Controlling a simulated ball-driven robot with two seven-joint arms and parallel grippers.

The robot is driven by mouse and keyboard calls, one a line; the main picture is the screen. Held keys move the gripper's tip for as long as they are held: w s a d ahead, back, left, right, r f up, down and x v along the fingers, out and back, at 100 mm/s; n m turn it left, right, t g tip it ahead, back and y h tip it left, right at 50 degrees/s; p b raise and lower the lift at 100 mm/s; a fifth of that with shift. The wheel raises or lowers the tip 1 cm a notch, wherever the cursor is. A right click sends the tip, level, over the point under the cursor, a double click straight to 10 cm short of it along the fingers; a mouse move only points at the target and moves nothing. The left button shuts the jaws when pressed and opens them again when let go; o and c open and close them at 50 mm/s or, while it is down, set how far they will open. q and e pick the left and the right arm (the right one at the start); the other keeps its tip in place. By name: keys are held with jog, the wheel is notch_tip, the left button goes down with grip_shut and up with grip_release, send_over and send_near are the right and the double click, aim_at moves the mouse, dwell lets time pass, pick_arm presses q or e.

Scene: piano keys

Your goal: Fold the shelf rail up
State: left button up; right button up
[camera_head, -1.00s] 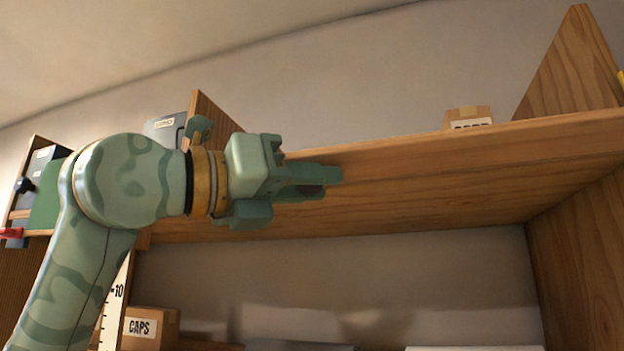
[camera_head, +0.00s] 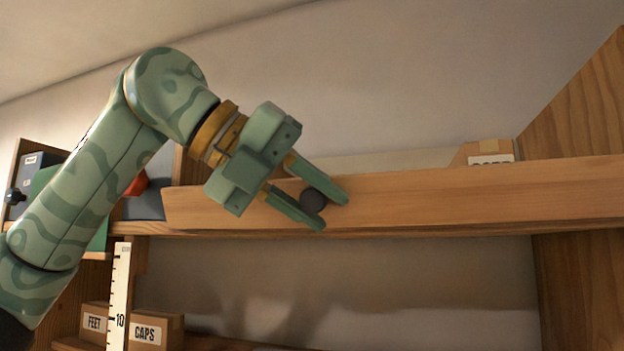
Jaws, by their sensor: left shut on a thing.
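The shelf rail (camera_head: 450,197) is a long pale wooden board along the front of the upper shelf. It stands up from the shelf edge and hides the lower part of what is behind it. A dark round knob (camera_head: 313,201) is on its face, left of the middle. My left gripper (camera_head: 335,212) comes in from the upper left, and its two green fingers are shut on the knob from either side. My right gripper is not in view.
A cardboard box (camera_head: 487,153) shows behind the rail at the right. A wooden side panel (camera_head: 585,100) rises at the far right. Below left are a white ruler (camera_head: 120,295), a FEET box (camera_head: 94,318) and a CAPS box (camera_head: 155,330). The wall above the rail is clear.

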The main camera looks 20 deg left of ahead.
pick_arm(q)
jog(key=shift+w+r+n+g, duration=0.25)
jog(key=shift+r+n+g, duration=0.15)
jog(key=shift+r+g, duration=0.15)
jog(key=shift+w+r+n+g+y, duration=0.15)
jog(key=shift+w+n+g+y, duration=0.1)
jog(key=shift+g, duration=0.4)
jog(key=shift+w+r+n+g+y, duration=0.15)
jog(key=shift+w+n+g, duration=0.1)
jog(key=shift+g, duration=0.35)
jog(key=o, duration=0.8)
jog(key=shift+c, duration=0.2)
jog(key=shift+o, duration=0.9)
jog(key=shift+f, duration=0.1)
